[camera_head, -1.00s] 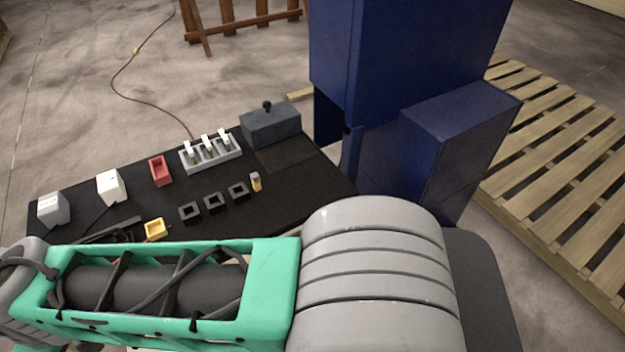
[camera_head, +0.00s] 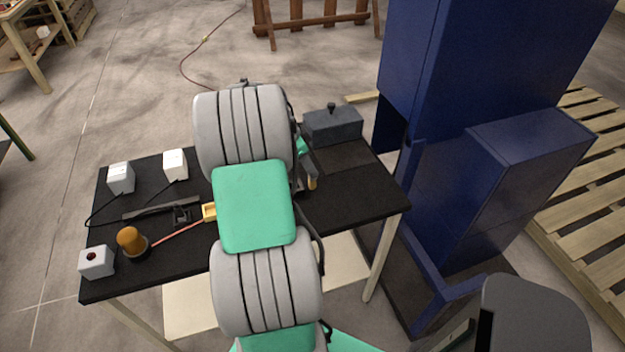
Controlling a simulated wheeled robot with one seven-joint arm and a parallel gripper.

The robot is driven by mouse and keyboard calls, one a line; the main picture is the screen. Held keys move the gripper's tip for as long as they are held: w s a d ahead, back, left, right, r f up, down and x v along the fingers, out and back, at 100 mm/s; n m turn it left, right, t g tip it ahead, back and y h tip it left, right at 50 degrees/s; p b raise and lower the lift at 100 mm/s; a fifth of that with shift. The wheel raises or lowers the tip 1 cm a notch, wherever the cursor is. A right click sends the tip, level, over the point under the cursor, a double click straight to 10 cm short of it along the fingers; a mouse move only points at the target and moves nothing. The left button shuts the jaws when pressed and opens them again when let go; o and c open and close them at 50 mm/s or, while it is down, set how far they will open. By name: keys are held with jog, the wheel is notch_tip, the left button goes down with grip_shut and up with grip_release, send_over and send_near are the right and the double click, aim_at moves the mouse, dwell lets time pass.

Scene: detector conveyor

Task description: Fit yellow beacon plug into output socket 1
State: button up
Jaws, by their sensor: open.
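A small yellow piece with a grey top, which looks like the yellow plug (camera_head: 312,183), stands on the black table right of my arm. My gripper (camera_head: 301,176) shows only in part beside it, past the right edge of my forearm. It is open; whether its fingers are around the yellow piece or just beside it I cannot tell. The black square output sockets are hidden behind my arm. An orange beacon (camera_head: 131,240) sits at the table's front left, with a red cable running toward a yellow open block (camera_head: 209,212).
A dark grey box with a knob (camera_head: 332,124) stands at the back right of the table (camera_head: 365,190). White boxes (camera_head: 120,178) stand at the left. A tall blue column (camera_head: 440,70) rises close to the table's right side.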

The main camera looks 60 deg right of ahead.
aim_at(312, 180)
jog(key=x, duration=0.2)
jog(key=p+x, duration=0.1)
jog(key=x, duration=0.2)
jog(key=shift+w+f, duration=0.25)
jog(key=shift+f, duration=0.2)
grip_shut()
